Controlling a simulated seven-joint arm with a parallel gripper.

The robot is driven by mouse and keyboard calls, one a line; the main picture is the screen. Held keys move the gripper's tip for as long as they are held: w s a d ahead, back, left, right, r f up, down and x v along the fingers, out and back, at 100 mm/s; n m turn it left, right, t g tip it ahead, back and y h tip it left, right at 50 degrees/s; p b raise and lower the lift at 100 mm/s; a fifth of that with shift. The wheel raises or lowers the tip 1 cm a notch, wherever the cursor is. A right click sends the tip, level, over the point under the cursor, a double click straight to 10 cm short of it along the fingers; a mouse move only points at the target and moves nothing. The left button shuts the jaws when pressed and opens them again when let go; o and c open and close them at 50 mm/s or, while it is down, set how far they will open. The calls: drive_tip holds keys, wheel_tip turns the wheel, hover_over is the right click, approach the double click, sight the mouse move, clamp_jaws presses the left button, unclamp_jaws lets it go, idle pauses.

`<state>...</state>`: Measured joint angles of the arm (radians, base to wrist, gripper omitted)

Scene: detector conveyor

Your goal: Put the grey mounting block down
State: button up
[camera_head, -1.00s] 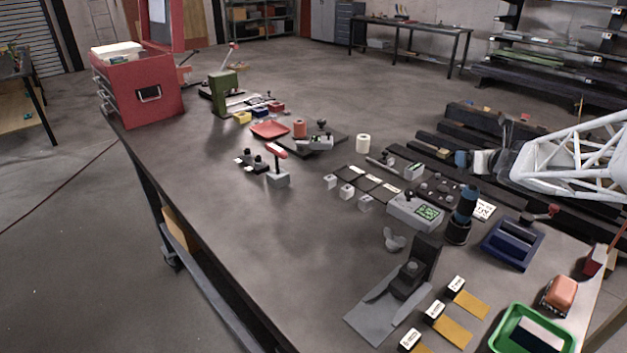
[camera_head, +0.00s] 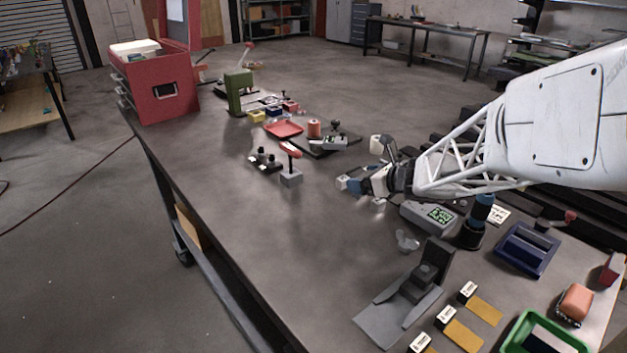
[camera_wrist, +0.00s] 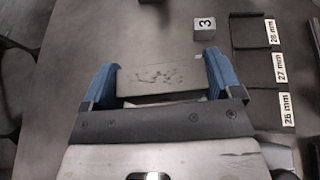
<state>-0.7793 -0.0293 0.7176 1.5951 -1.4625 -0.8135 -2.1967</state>
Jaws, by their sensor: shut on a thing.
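The grey mounting block (camera_wrist: 160,78) shows in the wrist view as a pale grey piece with dark specks on its face. It sits between the two blue fingers of my gripper (camera_wrist: 160,72), which is shut on it. In the head view my gripper (camera_head: 355,185) is low over the middle of the table, left of the grey device with a green screen. The block cannot be made out clearly there. I cannot tell whether its underside touches the table.
A white cube marked 3 (camera_wrist: 204,29) stands just beyond my gripper. Dark slots labelled 28 mm, 27 mm and 26 mm (camera_wrist: 289,109) lie to its right. The grey screen device (camera_head: 430,215) and a red-handled clamp (camera_head: 291,176) stand near. Bare table lies left and in front.

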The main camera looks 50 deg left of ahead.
drive_tip(key=s+a+f+n+g, duration=0.1)
drive_tip(key=s, duration=0.2)
drive_tip(key=s+a+f+n+g, duration=0.1)
drive_tip(key=s, duration=0.2)
drive_tip(key=s+a+f+n+g, duration=0.1)
drive_tip(key=s+g, duration=0.1)
drive_tip(key=s, duration=0.1)
drive_tip(key=shift+s+a+f+h, duration=0.15)
drive_tip(key=shift+s+a+h, duration=0.15)
drive_tip(key=shift+h, duration=0.1)
hover_over(318, 190)
drive_tip(key=shift+s+d+f, duration=0.2)
drive_tip(key=shift+d+f, duration=0.2)
drive_tip(key=shift+f, duration=0.3)
drive_tip(key=shift+a, duration=0.1)
drive_tip(key=shift+w+a, duration=0.15)
drive_tip(key=shift+a+f, duration=0.1)
drive_tip(key=shift+f, duration=1.65)
drive_tip(key=shift+f, duration=0.15)
drive_tip(key=o, duration=1)
